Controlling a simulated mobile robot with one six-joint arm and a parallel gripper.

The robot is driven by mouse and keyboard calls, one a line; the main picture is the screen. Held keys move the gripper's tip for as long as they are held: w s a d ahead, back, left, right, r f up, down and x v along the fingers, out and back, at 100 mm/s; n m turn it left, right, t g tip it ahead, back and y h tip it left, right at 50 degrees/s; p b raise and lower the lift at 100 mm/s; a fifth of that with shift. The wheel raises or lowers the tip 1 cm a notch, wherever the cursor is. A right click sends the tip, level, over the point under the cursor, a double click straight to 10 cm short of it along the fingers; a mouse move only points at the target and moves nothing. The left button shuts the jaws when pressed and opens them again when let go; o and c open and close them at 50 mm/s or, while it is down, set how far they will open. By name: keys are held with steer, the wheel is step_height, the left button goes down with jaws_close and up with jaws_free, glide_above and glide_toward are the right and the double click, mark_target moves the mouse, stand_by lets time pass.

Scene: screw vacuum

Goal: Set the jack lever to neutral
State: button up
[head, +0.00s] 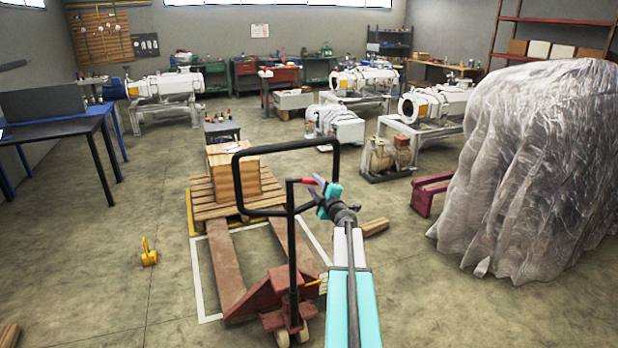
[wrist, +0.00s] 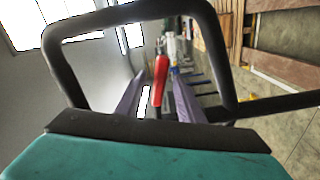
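The pallet jack's red lever (head: 300,181) sits at the top of its black handle post, inside the looped handle (head: 335,165). My gripper (head: 316,185) is at the lever's right in the head view. In the wrist view the red lever (wrist: 160,82) stands between the two grey-purple fingers of my gripper (wrist: 157,88), with a gap on each side. The fingers are apart and do not appear to touch it. The handle loop (wrist: 140,12) frames the fingers. The lever's exact setting cannot be told.
The jack's red body (head: 265,295) and forks reach under a wooden pallet (head: 215,208) carrying a wooden crate (head: 232,178). A plastic-covered machine (head: 540,165) stands at right.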

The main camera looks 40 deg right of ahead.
steer(key=p+x, duration=0.1)
steer(key=x, duration=0.6)
stand_by(0.3)
steer(key=shift+s, duration=0.1)
jaws_close()
